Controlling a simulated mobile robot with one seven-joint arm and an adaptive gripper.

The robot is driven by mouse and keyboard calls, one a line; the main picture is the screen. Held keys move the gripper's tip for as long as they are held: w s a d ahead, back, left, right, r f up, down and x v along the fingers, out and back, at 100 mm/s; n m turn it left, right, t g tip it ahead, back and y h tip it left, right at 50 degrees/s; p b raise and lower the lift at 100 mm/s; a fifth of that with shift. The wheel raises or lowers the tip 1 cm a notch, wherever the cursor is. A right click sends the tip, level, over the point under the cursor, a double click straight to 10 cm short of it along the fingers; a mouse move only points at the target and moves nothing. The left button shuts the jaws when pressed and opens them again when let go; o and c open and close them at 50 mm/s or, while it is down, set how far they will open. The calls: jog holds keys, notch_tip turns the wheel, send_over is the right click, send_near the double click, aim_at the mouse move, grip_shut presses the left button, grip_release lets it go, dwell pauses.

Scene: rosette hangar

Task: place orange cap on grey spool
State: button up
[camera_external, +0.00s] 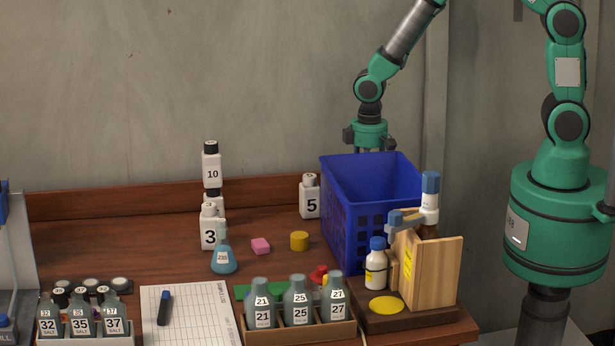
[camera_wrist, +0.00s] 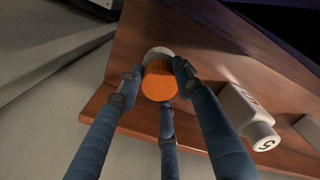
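The orange cap (camera_wrist: 160,83) is between the three fingers of my gripper (camera_wrist: 159,78) in the wrist view. The fingers close around its sides and appear to grip it. A pale grey round thing (camera_wrist: 157,52), likely the grey spool, shows just beyond the cap, mostly hidden by it. I cannot tell whether the cap touches it. In the external view my gripper (camera_external: 370,142) points down behind the blue crate, which hides the fingertips, the cap and the spool.
The blue crate (camera_external: 345,205) stands at the table's right. A white bottle numbered 5 (camera_external: 310,198) stands left of it; a white bottle (camera_wrist: 248,118) is right of my fingers in the wrist view. The wooden table (camera_wrist: 215,62) has a pink block (camera_external: 261,246) and yellow cylinder (camera_external: 299,241).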

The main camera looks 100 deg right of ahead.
jog(key=shift+o, duration=1.3)
notch_tip(320, 180, up, 12)
jog(key=p, duration=0.2)
jog(key=shift+r, duration=0.15)
